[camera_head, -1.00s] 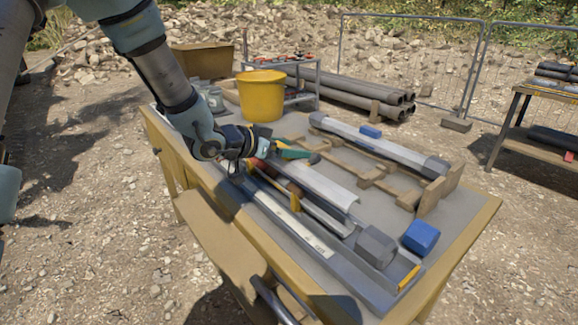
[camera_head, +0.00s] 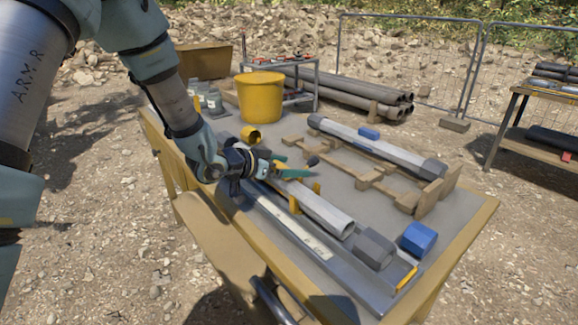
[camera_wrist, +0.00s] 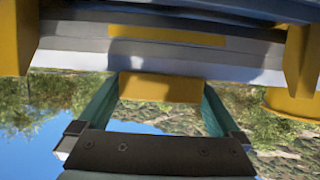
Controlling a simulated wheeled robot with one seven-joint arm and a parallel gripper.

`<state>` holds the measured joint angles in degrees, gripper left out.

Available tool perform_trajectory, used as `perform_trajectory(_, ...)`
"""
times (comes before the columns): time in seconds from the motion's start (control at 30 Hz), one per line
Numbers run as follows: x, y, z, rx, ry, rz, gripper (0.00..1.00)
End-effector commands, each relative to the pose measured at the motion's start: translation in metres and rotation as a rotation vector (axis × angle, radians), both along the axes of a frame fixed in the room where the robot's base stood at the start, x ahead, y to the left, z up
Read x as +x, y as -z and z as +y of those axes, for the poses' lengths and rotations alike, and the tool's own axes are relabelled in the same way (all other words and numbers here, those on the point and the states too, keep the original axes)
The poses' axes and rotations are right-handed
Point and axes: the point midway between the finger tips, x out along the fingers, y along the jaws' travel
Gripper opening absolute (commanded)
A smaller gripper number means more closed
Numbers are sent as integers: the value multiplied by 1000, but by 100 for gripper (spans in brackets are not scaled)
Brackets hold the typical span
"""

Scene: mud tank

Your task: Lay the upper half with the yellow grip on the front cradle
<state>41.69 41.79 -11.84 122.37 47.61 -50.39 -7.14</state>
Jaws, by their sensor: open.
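The upper half (camera_head: 327,214), a long pale grey shell, lies along the near side of the bench between upright yellow posts (camera_head: 294,204) of the front cradle. In the wrist view, yellow posts (camera_wrist: 302,55) flank the pale shell (camera_wrist: 70,48). The yellow grip (camera_wrist: 160,87) is between the two teal fingers of my gripper (camera_head: 290,172). My gripper is open around the grip, with its fingers at the grip's sides. The arm and hand hide the shell's far end. I cannot tell whether the shell rests fully on the cradle.
A grey rail (camera_head: 300,234) runs along the bench's near edge. A dark grey end piece (camera_head: 373,248) and a blue block (camera_head: 419,238) are at the right. Another capped tube (camera_head: 385,150) lies behind near wooden supports (camera_head: 369,179). A yellow bucket (camera_head: 261,98) stands at the back.

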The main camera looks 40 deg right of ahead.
Motion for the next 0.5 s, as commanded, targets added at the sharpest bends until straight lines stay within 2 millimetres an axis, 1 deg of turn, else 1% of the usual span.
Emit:
perform_trajectory(0.1,0,7,1,1,0,0,100)
perform_trajectory(0.17,2,2,8,0,-3,-1,100)
perform_trajectory(0.27,3,-4,24,0,-4,-2,100)
perform_trajectory(0.43,4,-21,50,-1,-3,-3,100)
perform_trajectory(0.5,5,-28,63,0,-5,-2,100)
